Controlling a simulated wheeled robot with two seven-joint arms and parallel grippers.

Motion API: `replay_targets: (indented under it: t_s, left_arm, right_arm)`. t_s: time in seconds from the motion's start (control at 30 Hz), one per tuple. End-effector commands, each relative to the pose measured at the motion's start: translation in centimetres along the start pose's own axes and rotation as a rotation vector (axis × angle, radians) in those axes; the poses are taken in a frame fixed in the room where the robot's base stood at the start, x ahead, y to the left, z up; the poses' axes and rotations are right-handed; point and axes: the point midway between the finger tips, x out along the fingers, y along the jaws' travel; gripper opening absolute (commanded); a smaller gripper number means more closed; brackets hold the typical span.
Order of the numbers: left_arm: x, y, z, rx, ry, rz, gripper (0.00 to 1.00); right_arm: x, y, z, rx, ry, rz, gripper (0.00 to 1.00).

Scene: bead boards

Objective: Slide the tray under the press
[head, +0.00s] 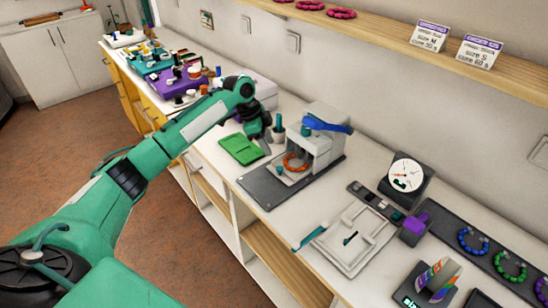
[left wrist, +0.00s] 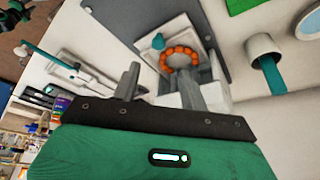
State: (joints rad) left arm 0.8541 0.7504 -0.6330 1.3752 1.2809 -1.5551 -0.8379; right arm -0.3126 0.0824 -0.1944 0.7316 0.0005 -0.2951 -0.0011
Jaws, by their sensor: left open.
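The white press (head: 327,140) with a blue lever (head: 327,124) stands on a dark grey base plate (head: 262,190) on the counter. A small white tray (head: 287,179) with a teal knob (head: 281,170) and a ring of orange beads (head: 296,162) lies on the plate at the press's front. How far it reaches under the press is unclear. The tray also shows in the left wrist view (left wrist: 206,29), with the orange ring (left wrist: 180,58). My left gripper (head: 261,143) is open and empty, above the counter left of the press, apart from the tray. My right gripper is out of view.
A green mat (head: 240,149) lies left of the press. A cup with a teal stick (head: 278,132) stands close beside my left gripper. A white board (head: 352,238), a dial scale (head: 406,175) and bead rings lie to the right. A shelf (head: 400,40) runs above.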

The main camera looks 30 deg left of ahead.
Motion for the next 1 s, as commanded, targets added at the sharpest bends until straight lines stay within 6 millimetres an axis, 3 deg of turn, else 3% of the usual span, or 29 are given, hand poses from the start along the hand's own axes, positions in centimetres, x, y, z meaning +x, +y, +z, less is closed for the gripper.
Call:
replay_targets:
  t_s: [0.1, 0.3, 0.57, 1.0]
  left_arm:
    - [-2.1, -0.1, 0.0, 0.001, 0.000, -0.003, 0.44]
    - [-4.1, -0.1, -0.1, 0.001, 0.001, -0.001, 0.44]
    - [-4.4, 0.0, 0.0, 0.001, 0.000, 0.000, 0.44]
    - [-4.3, 0.0, 0.0, 0.001, 0.000, 0.000, 0.44]
  right_arm:
    - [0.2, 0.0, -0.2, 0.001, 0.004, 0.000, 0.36]
    - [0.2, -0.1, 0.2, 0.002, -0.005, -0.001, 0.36]
    - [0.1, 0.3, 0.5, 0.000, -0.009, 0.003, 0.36]
    - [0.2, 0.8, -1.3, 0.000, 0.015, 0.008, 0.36]
